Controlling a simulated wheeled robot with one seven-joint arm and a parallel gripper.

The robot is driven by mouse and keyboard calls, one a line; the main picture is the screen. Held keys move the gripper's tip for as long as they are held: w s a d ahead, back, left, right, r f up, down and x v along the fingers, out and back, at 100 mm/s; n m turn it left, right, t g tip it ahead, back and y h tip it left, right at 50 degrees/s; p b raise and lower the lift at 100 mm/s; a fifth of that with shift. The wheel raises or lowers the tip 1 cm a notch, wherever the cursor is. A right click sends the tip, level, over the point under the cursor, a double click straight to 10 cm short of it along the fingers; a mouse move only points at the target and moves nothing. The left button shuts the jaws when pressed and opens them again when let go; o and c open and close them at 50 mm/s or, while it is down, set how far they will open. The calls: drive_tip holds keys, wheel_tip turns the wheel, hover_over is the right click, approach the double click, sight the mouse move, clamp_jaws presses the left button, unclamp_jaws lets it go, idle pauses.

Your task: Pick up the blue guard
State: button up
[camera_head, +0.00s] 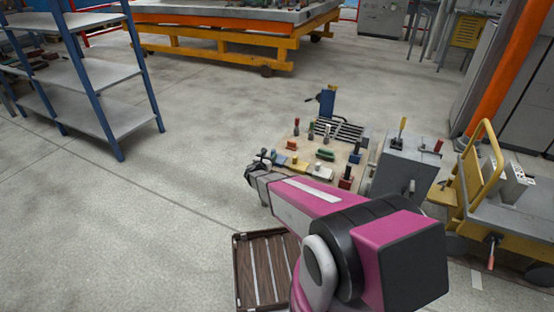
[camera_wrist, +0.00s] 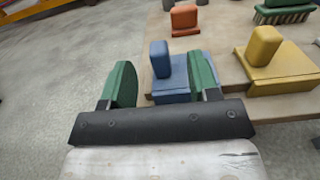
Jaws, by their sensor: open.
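The blue guard (camera_wrist: 160,60) is a flat blue base with an upright rounded post, standing at the edge of a wooden board. In the wrist view it lies just beyond my gripper (camera_wrist: 159,75), whose two green fingers are spread apart with nothing held. The right finger hides part of the base. I cannot tell whether either finger touches it. In the head view my gripper (camera_head: 256,164) is at the board's left edge, and the small blue guard (camera_head: 273,155) shows just to its right.
A yellow block with a post (camera_wrist: 265,55) stands right of the guard, and an orange block (camera_wrist: 185,18) stands behind. The wooden board (camera_head: 318,155) carries several more pieces. A grey cabinet (camera_head: 408,165) stands right of it, and a slatted brown crate (camera_head: 245,270) lies on the floor.

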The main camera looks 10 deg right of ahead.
sight(272, 153)
drive_tip(key=w+d, duration=0.1)
drive_tip(key=w+f, duration=0.1)
drive_tip(key=w, duration=0.1)
drive_tip(key=w+d, duration=0.1)
drive_tip(key=shift+w+d+f, duration=0.25)
drive_tip(key=shift+d+f, duration=0.05)
drive_tip(key=shift+w+d, duration=0.3)
drive_tip(key=shift+r, duration=0.1)
drive_tip(key=shift+c, duration=0.3)
clamp_jaws()
